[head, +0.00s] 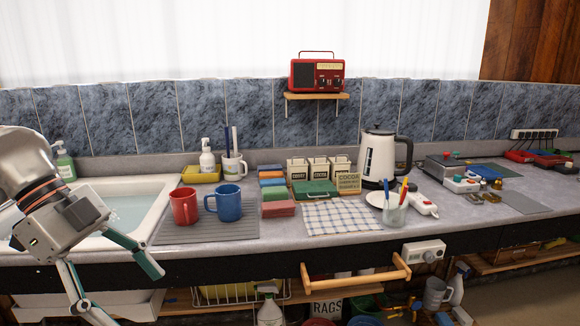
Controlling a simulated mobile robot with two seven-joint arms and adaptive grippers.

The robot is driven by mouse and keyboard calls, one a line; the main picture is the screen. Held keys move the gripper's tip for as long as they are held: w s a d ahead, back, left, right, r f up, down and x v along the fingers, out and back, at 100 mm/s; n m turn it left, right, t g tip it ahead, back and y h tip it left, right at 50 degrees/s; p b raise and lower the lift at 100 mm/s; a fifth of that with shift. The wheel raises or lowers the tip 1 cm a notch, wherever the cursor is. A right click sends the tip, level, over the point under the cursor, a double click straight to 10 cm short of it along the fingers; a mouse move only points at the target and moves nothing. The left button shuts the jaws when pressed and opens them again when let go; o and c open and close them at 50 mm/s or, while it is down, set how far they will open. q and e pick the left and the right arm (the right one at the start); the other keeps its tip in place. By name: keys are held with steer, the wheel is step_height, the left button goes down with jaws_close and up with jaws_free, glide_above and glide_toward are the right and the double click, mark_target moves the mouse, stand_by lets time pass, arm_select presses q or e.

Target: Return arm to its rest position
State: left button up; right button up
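My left arm comes in at the left edge, over the front of the sink. My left gripper (132,297) has its two fingers spread wide apart and nothing between them. It hangs at the counter's front edge, left of and below the red mug (184,206). One finger points right and the other points down to the bottom of the picture. My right arm and gripper are not in view.
A sink (150,215) with water lies behind my gripper. A blue mug (229,205) stands beside the red one on a grey mat (208,233). A wooden rail (350,280) juts from the counter front. A kettle (377,160) stands farther right.

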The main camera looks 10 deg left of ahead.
arm_select(q)
steer(key=d+f+m+g+h, duration=0.2)
steer(key=d+m+h, duration=0.45)
steer(key=d, duration=0.65)
steer(key=w+d+f+n+t+h, duration=0.1)
steer(key=w+d+n+t+h, duration=0.35)
steer(key=w+t+h, duration=0.3)
steer(key=w+a+f+n+t+y, duration=0.25)
steer(key=f+n+t+y, duration=0.4)
steer(key=f, duration=0.35)
steer(key=w+a+f+n+t+y, duration=0.1)
steer(key=a+f+n+t+y, duration=0.45)
steer(key=f, duration=0.45)
steer(key=s+f+n+g+y, duration=0.1)
steer(key=s+f+g+y, duration=0.2)
steer(key=s+f, duration=0.4)
steer(key=s+f+n+g+y, duration=0.2)
steer(key=s+f, duration=0.6)
steer(key=f, duration=0.9)
steer(key=shift+s+d+n+g+y, duration=0.3)
steer(key=shift+g+y, duration=0.2)
steer(key=shift+g, duration=0.75)
